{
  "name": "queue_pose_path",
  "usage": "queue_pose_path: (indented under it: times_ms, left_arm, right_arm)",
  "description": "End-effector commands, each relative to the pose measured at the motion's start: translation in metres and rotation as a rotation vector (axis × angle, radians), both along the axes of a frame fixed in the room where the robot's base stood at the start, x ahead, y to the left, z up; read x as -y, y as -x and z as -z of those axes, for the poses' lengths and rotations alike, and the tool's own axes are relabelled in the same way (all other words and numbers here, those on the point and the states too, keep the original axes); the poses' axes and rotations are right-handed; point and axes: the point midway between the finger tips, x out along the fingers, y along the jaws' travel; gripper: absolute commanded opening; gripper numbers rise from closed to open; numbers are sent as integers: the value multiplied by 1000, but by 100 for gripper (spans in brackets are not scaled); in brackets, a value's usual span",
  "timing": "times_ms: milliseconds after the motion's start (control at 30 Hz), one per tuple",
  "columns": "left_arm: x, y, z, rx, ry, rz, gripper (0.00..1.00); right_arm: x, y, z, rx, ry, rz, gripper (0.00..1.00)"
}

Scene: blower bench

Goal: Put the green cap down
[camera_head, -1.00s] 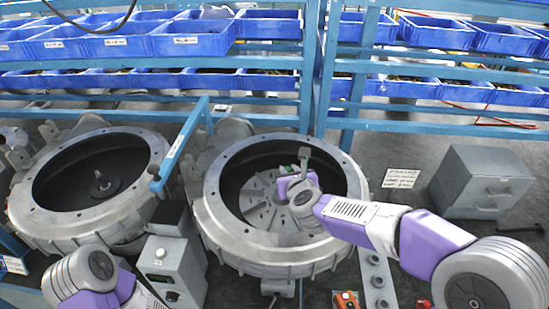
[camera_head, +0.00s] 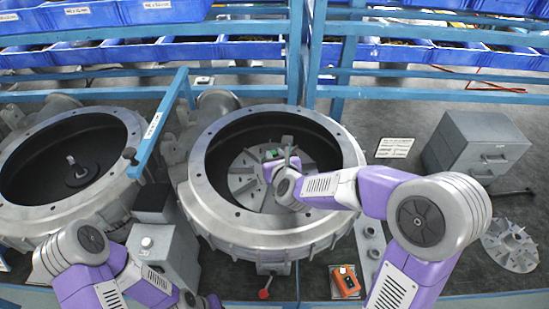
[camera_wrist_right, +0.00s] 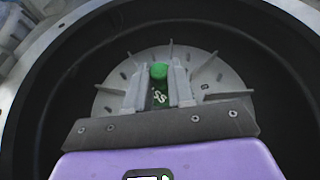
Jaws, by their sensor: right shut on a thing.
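The green cap (camera_wrist_right: 159,71) is between the two fingers of my right gripper (camera_wrist_right: 159,88), which is shut on it, in the right wrist view. Green with pale markings shows below the cap's round top. In the head view, a bit of the green cap (camera_head: 271,153) shows beside my right gripper (camera_head: 284,155), inside the right blower housing (camera_head: 345,150). A grey finned impeller (camera_head: 243,163) lies under the gripper in that housing. I cannot tell whether the cap touches it. My left gripper (camera_head: 200,300) is low at the left, mostly hidden.
A second open housing (camera_head: 120,115) with a dark inside stands at the left. A grey box (camera_head: 165,250) stands between the housings. Blue rails and bins run behind.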

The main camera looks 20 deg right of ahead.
Motion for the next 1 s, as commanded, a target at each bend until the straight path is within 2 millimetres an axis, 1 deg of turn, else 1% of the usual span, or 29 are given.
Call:
queue_pose_path:
  times_ms: [33,267,433,467,600,633,867,1000]
  left_arm:
    - [0,0,1,0,0,0,0]
    - [0,0,0,0,0,0,0]
    - [0,0,6,0,0,0,0]
    - [0,0,6,0,0,0,0]
    - [0,0,5,0,0,0,0]
    - [0,0,5,0,0,0,0]
    - [0,0,5,0,0,0,0]
    - [0,0,0,0,0,0,0]
  right_arm:
    - [0,0,3,1,0,1,0]
    - [0,0,2,3,-2,1,0]
    - [0,0,6,3,-1,0,0]
    - [0,0,6,2,0,0,25]
    - [0,0,5,2,0,0,46]
    - [0,0,5,2,0,0,49]
    - [0,0,5,2,-1,0,49]
    - [0,0,2,2,-1,0,49]
